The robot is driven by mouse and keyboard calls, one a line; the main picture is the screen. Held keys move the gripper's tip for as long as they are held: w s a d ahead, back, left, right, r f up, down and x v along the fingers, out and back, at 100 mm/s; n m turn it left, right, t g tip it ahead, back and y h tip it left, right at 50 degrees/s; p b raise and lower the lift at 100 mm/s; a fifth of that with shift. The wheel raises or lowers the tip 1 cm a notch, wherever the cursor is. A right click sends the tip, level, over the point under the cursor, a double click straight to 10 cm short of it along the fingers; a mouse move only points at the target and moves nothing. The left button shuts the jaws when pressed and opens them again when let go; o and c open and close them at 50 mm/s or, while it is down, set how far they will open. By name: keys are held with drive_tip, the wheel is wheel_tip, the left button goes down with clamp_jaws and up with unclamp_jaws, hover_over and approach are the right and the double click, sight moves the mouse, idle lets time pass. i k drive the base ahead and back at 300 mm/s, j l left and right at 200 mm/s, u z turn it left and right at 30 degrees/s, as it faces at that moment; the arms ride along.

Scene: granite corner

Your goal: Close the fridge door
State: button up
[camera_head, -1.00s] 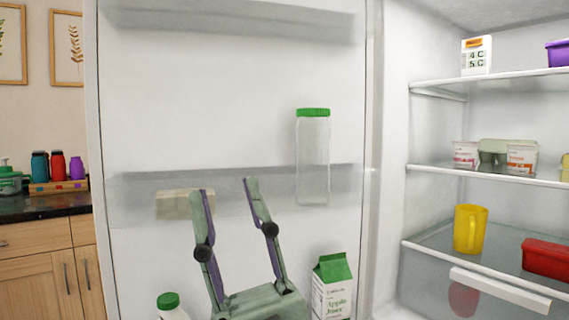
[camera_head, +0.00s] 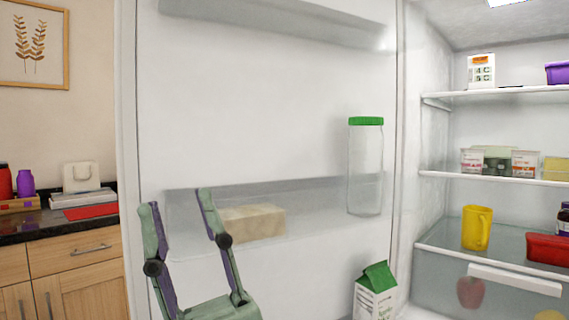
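The fridge door (camera_head: 270,110) stands open, its white inner side facing me and filling the middle of the view. Its shelves hold a clear jar with a green lid (camera_head: 365,165), a beige block (camera_head: 252,223) and a green-and-white juice carton (camera_head: 375,290). The open fridge interior (camera_head: 432,140) shows at the right. My gripper (camera_head: 178,220) is at the lower left, in front of the door's inner side. Its two fingers are spread apart with nothing between them. I cannot tell whether a finger touches the door.
Fridge shelves (camera_head: 505,177) at the right hold food tubs, a yellow mug (camera_head: 477,228) and a red container (camera_head: 548,248). At the left, past the door's edge, a wooden cabinet (camera_head: 80,285) with a dark counter carries books and a toaster-like white item (camera_head: 81,177).

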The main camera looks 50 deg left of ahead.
sight(247, 102)
drive_tip(key=k+j+z, duration=0.1)
drive_tip(key=j, duration=0.25)
drive_tip(key=k+j+z, duration=0.1)
drive_tip(key=k+j, duration=0.15)
drive_tip(key=k+j+z, duration=0.1)
drive_tip(key=j, duration=0.3)
drive_tip(key=k+j+z, duration=0.1)
drive_tip(key=j, duration=0.3)
drive_tip(key=k+j+z, duration=0.1)
drive_tip(key=j, duration=0.3)
drive_tip(key=k+j+z, duration=0.1)
drive_tip(key=j, duration=0.25)
drive_tip(key=j+z, duration=0.1)
drive_tip(key=j, duration=0.45)
drive_tip(key=j+z, duration=0.15)
drive_tip(key=j, duration=0.45)
drive_tip(key=k+j+z, duration=0.1)
drive_tip(key=j, duration=0.45)
drive_tip(key=k+j+z, duration=0.1)
drive_tip(key=j, duration=0.45)
drive_tip(key=k+j+z, duration=0.1)
drive_tip(key=j, duration=0.4)
drive_tip(key=k, duration=0.05)
